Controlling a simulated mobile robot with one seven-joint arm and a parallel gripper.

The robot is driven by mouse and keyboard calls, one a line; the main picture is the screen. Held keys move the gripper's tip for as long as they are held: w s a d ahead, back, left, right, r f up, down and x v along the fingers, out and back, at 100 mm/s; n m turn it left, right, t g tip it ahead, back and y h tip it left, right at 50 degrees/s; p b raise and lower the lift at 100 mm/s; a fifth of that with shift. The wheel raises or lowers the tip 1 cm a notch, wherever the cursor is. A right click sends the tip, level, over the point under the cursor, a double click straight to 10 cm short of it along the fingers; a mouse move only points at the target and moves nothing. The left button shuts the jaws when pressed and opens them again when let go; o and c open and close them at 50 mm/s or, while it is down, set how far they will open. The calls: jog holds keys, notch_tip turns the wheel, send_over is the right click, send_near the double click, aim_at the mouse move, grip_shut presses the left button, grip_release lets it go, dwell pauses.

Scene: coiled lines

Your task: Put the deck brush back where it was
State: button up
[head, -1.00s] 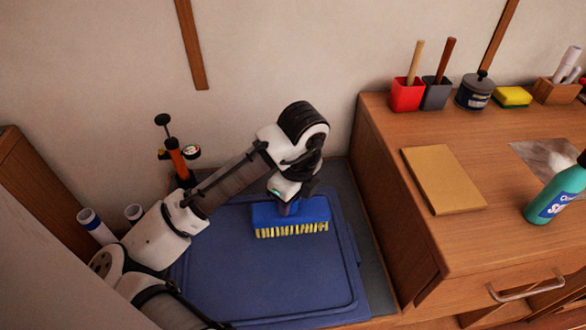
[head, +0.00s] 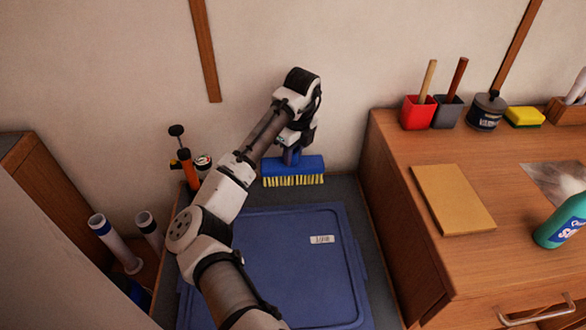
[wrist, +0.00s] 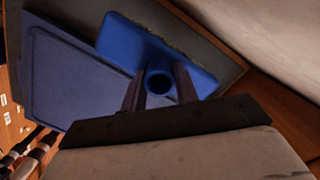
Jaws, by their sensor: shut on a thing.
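The deck brush (head: 293,166) has a blue block and pale yellow bristles that point down. In the head view it is above the dark grey strip behind the blue lid, near the back wall. I cannot tell whether its bristles touch that surface. My gripper (head: 291,150) is above the brush and shut on its socket. In the wrist view the blue block (wrist: 140,45) shows beyond my gripper (wrist: 158,85), whose two fingers stand on either side of the round, hollow blue socket (wrist: 159,82).
A blue lidded bin (head: 290,260) with a white label lies in front. An orange pump (head: 187,165) and white tubes (head: 112,240) stand at left. A wooden cabinet (head: 385,200) rises at right, holding a tan board (head: 452,198), a red pot (head: 417,112) and a green bottle (head: 565,220).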

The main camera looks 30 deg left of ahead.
aim_at(293, 170)
notch_tip(293, 170, down, 6)
jog(key=shift+s+r+p, duration=0.15)
jog(key=shift+r+p, duration=0.1)
jog(key=shift+p, duration=0.05)
jog(key=shift+f, duration=0.4)
jog(key=shift+f, duration=0.1)
jog(key=o, duration=0.9)
jog(key=shift+o, duration=0.2)
jog(key=r, duration=0.4)
jog(key=d+r, duration=0.1)
jog(key=r, duration=0.7)
jog(key=shift+d, duration=0.15)
